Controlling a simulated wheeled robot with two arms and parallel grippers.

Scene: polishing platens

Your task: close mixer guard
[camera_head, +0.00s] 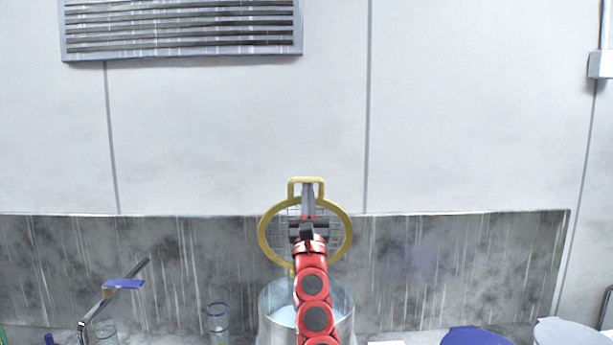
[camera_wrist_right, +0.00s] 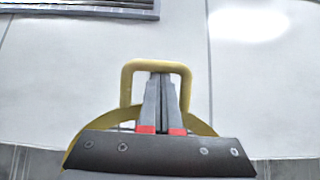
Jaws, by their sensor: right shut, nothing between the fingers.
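The mixer guard (camera_head: 347,238) is a round yellow ring with wire mesh and a loop handle on top. It stands raised, roughly upright, behind a metal mixing bowl (camera_head: 340,303) with pale contents. My right gripper (camera_head: 308,190) is in front of the guard, its fingertips at the handle's opening. In the right wrist view the shut fingers (camera_wrist_right: 161,78) overlap the yellow handle (camera_wrist_right: 127,90), with nothing visible between them. Whether they touch the handle cannot be told. My arm hides part of the guard and bowl. My left gripper is not in view.
A blue lid (camera_head: 476,336) and a white lid (camera_head: 570,332) are at right. A stained backsplash (camera_head: 450,255) runs behind.

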